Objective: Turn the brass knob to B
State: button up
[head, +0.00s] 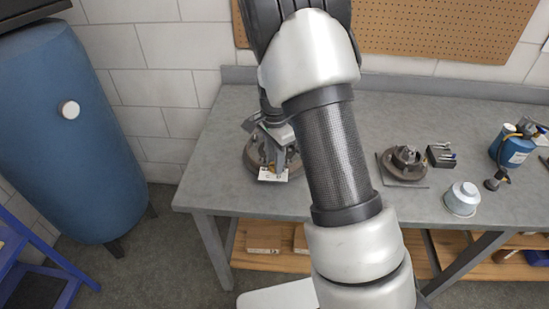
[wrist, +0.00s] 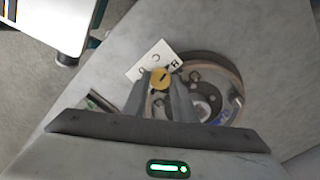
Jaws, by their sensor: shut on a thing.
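The brass knob (wrist: 160,79) shows in the wrist view as a small round yellow disc with a dark line across its face. My gripper (wrist: 161,86) is shut on it, one finger on each side. A white plate (wrist: 140,72) with dark letters lies behind the knob; a B appears on its right side, and the other letters are small and blurred. Which letter the knob's line points to I cannot tell. In the head view my gripper (head: 279,160) reaches down to the white plate (head: 267,175) at the bench's left part; the knob is too small to make out there.
A round metal fixture (wrist: 225,75) sits right beside the plate on the grey bench (head: 225,150). To the right stand another round fixture (head: 404,167), a dark block (head: 440,155), a white-and-blue tub (head: 462,198) and a blue canister (head: 512,150). A blue tank (head: 65,130) stands left of the bench.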

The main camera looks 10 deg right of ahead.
jog(key=shift+r+m+p, duration=0.1)
jog(key=shift+m+p, duration=0.3)
jog(key=shift+m, duration=0.7)
jog(key=o, duration=1)
jog(key=shift+o, duration=0.2)
notch_tip(320, 180, up, 17)
jog(key=p, duration=0.1)
jog(key=shift+r, duration=0.15)
jog(key=shift+r, duration=0.1)
